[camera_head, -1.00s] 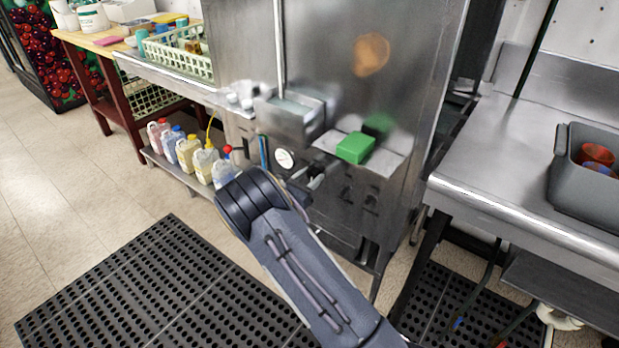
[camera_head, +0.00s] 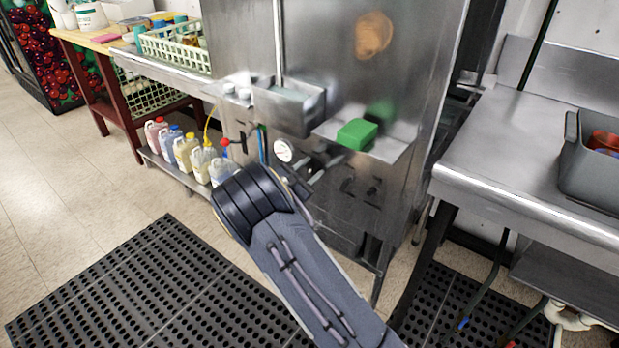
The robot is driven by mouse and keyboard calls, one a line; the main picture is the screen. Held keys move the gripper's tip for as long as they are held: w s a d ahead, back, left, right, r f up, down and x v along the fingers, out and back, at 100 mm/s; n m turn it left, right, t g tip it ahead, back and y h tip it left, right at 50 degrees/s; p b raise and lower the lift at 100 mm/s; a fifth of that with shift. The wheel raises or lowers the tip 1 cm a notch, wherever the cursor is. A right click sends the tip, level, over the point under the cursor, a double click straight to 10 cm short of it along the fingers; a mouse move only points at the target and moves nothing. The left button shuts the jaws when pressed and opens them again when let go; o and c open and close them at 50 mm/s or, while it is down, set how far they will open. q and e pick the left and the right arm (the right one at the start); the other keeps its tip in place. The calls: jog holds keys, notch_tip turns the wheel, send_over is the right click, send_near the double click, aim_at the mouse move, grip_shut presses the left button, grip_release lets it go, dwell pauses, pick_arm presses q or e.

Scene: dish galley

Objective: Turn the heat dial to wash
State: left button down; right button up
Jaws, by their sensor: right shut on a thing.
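The dishwashing machine (camera_head: 390,70) has a stainless front with a round white gauge-like face (camera_head: 283,150) low on its left side. My right arm reaches up from the bottom, and its right gripper (camera_head: 318,174) is at the machine's lower front, just right of and below the white face. The gripper is shut on a small part there, which seems to be the heat dial; the forearm and fingers hide most of it. I cannot read the dial's setting or its marks. My left gripper is not in view.
A green block (camera_head: 357,134) sits on a small ledge above the gripper. Several jugs (camera_head: 186,152) stand on a low shelf to the left. A steel counter (camera_head: 520,165) with a grey bin (camera_head: 590,175) is at right. A black floor mat (camera_head: 150,290) lies in front.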

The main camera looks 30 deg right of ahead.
jog(key=m+b, duration=0.2)
jog(key=b, duration=0.1)
jog(key=m+b, duration=0.3)
jog(key=b, duration=0.1)
jog(key=f+m+b, duration=0.1)
jog(key=m+b, duration=1)
jog(key=b, duration=0.5)
jog(key=shift+f+m, duration=0.15)
jog(key=shift+m, duration=0.25)
jog(key=shift+r+m+b, duration=0.25)
jog(key=shift+m+b, duration=0.65)
jog(key=shift+b, duration=0.25)
jog(key=o, duration=1)
jog(key=shift+c, duration=0.2)
jog(key=shift+r, duration=0.1)
